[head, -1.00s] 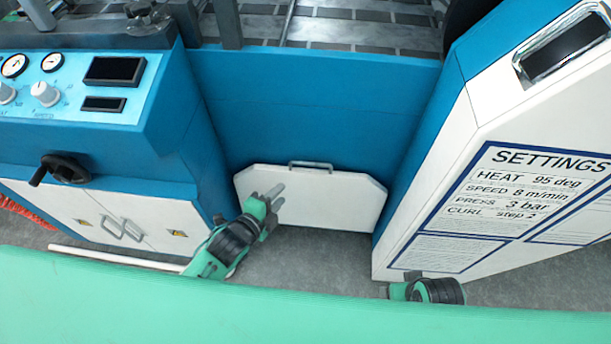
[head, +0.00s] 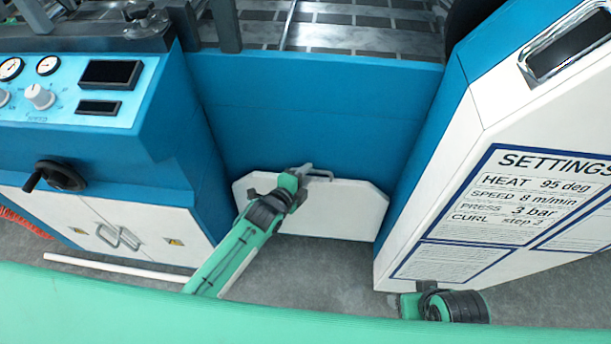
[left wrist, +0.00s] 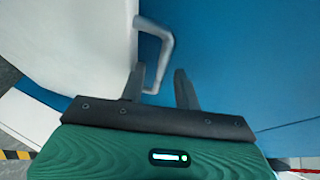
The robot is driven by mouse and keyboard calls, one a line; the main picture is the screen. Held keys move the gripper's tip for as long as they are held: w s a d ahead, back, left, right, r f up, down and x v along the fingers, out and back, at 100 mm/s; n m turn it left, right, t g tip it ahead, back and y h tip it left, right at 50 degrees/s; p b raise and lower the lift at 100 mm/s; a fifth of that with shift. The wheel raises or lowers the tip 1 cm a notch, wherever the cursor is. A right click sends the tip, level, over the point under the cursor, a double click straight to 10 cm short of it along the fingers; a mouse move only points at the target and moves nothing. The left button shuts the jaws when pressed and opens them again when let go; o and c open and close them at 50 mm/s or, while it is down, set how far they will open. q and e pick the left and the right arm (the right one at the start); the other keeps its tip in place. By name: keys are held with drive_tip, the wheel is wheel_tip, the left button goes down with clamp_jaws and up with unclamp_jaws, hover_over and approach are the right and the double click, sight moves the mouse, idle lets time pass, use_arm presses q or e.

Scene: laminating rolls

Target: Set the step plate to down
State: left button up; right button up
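The step plate (head: 340,212) is a white panel with cut upper corners, standing upright against the blue machine front in the head view. It also fills the upper left of the left wrist view (left wrist: 75,45). Its grey bar handle (head: 322,174) is on the top edge. My left gripper (head: 306,171) is at the handle and hides part of it. In the left wrist view, my left gripper (left wrist: 159,76) has its fingers apart, with part of the handle (left wrist: 168,45) showing between and beyond them. Contact cannot be told. My right gripper is not in view.
A blue and white cabinet with gauges and a black hand crank (head: 48,175) stands left. A white settings panel (head: 520,200) stands right. A white rod (head: 115,265) lies on the grey floor. A green surface (head: 90,305) spans the front.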

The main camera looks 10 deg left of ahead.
use_arm(q)
drive_tip(key=shift+w+d, duration=0.1)
drive_tip(key=shift+w, duration=0.05)
clamp_jaws()
drive_tip(key=shift+f, duration=0.1)
